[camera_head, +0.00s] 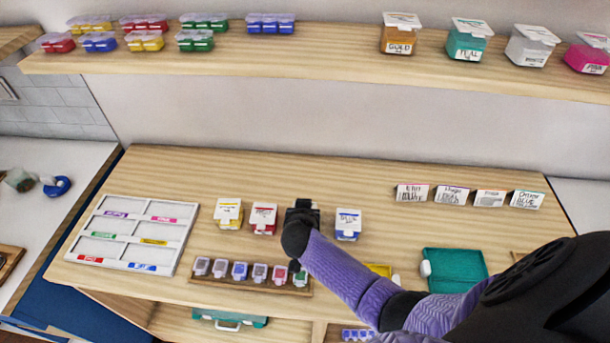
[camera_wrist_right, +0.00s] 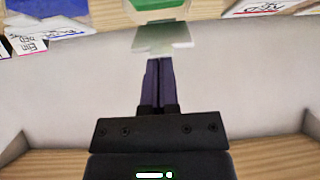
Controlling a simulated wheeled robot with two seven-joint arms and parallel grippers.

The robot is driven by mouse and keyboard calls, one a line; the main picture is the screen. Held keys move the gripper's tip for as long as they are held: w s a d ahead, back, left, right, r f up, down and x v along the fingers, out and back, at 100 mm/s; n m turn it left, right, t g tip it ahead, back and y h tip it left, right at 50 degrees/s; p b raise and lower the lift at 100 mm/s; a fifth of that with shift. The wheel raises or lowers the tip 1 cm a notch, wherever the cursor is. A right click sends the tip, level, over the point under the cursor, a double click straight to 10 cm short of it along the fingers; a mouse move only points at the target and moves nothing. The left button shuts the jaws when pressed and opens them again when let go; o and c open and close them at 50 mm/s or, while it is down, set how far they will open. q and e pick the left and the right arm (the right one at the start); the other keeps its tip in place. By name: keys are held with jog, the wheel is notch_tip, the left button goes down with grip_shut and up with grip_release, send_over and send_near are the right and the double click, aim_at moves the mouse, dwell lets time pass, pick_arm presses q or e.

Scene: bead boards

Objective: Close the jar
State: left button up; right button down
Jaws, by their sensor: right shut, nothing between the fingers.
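My right gripper (camera_head: 303,205) is over the row of small jars at the middle of the table. It hides the jar between the red jar (camera_head: 263,220) and the blue jar (camera_head: 348,226) in the head view. In the right wrist view, the gripper (camera_wrist_right: 161,62) has its fingers together with nothing between them. A green jar (camera_wrist_right: 157,4) shows at the top edge, with a pale translucent lid (camera_wrist_right: 163,38) just beyond the fingertips. I cannot tell whether the fingertips touch it or how far open it stands. My left gripper is out of view.
A yellow jar (camera_head: 228,215) stands left of the red one. A wooden rack (camera_head: 250,283) of small vials lies in front, a white sorting tray (camera_head: 178,258) at left, an open teal case (camera_head: 455,270) at right. Label cards (camera_head: 490,198) stand behind. A shelf (camera_head: 330,45) runs above.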

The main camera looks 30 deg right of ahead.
jog(key=shift+s+a+f+b, duration=0.25)
jog(key=shift+f+b, duration=0.1)
jog(key=shift+f, duration=0.2)
jog(key=shift+s+a+f+b, duration=0.15)
jog(key=shift+s+f+b, duration=0.15)
jog(key=shift+f, duration=0.2)
jog(key=shift+s+a+f+b, duration=0.1)
jog(key=shift+s+f+b, duration=0.05)
jog(key=shift+f+b, duration=0.35)
jog(key=shift+s+a+f+b, duration=0.1)
jog(key=shift+s+f+b, duration=0.05)
jog(key=shift+f+b, duration=0.3)
jog(key=shift+s+a, duration=0.15)
